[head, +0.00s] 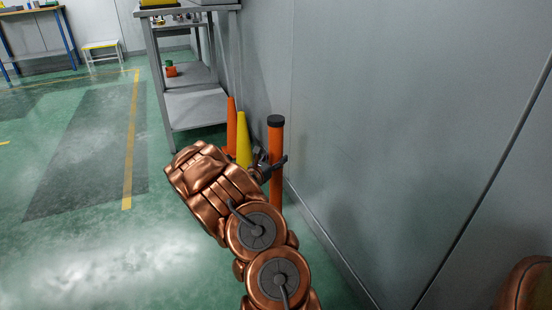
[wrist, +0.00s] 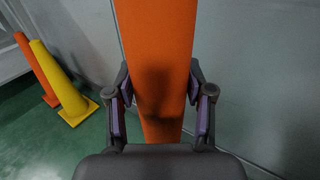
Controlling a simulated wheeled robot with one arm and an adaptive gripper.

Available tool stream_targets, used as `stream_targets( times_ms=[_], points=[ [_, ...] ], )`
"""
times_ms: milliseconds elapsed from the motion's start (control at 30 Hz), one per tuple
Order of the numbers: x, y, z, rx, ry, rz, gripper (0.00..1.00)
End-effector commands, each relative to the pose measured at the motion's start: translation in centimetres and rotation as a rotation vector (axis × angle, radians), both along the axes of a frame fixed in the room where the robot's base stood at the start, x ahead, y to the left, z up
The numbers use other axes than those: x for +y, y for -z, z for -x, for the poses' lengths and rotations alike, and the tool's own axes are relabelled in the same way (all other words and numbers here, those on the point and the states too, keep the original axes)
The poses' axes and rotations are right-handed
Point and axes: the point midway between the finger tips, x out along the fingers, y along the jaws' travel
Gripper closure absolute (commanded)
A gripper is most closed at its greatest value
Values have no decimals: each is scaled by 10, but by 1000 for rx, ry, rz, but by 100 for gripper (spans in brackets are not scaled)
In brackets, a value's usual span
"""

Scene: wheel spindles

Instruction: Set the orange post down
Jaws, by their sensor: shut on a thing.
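The orange post (head: 276,148) stands upright close to the grey wall in the head view, with a black cap on top. My arm hides its lower end, so I cannot tell whether it touches the floor. In the wrist view the orange post (wrist: 157,60) fills the middle, between the two fingers. My gripper (head: 270,168) is shut on the post below its cap. The wrist view also shows my gripper (wrist: 160,100), with purple pads at both sides of the post.
A yellow cone (head: 243,140) and an orange cone (head: 231,125) stand just left of the post. A grey shelf table (head: 195,108) is behind them. The wall (head: 390,130) closes off the right. Green floor (head: 90,230) is open at left.

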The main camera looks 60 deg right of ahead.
Motion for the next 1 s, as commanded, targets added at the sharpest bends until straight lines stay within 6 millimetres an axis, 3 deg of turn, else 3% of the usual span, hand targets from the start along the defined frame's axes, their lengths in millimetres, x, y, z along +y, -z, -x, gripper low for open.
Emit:
stream_targets(
  times_ms=[67, 100, 300, 700, 1000],
  points=[
    [0, -1, -1, -2, 0, 5, 100],
    [0, 0, 0, -2, 0, 4, 45],
    [0, 0, 0, -1, 0, 2, 24],
    [1, -1, 0, 0, -1, 0, 23],
    [44, -3, -3, 1, -5, 0, 23]
  ],
)
